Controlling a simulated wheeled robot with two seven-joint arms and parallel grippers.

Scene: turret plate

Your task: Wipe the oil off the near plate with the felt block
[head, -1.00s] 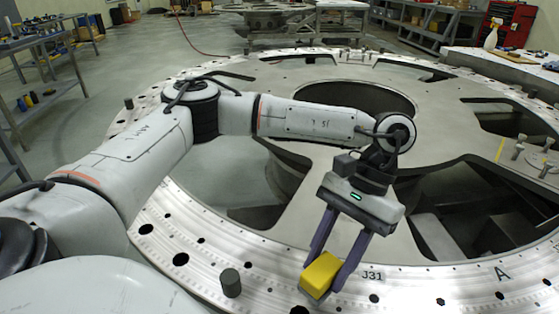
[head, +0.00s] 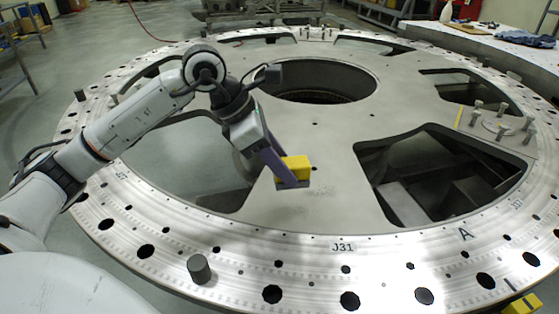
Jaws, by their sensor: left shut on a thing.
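The yellow felt block (head: 296,163) with a grey underside is gripped between the purple fingers of my left gripper (head: 290,180). The block is at or just above the flat grey plate (head: 335,215), between two large cut-outs; I cannot tell whether it touches. A faint speckled patch (head: 322,188) shows on the plate just right of the block; whether it is oil is not clear. My right gripper is not in view.
A grey peg (head: 199,268) stands on the near drilled ring. Deep cut-outs (head: 440,180) open on both sides of the plate. Bolts (head: 503,118) stand up at the right. Another yellow object (head: 522,304) is at the bottom right edge.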

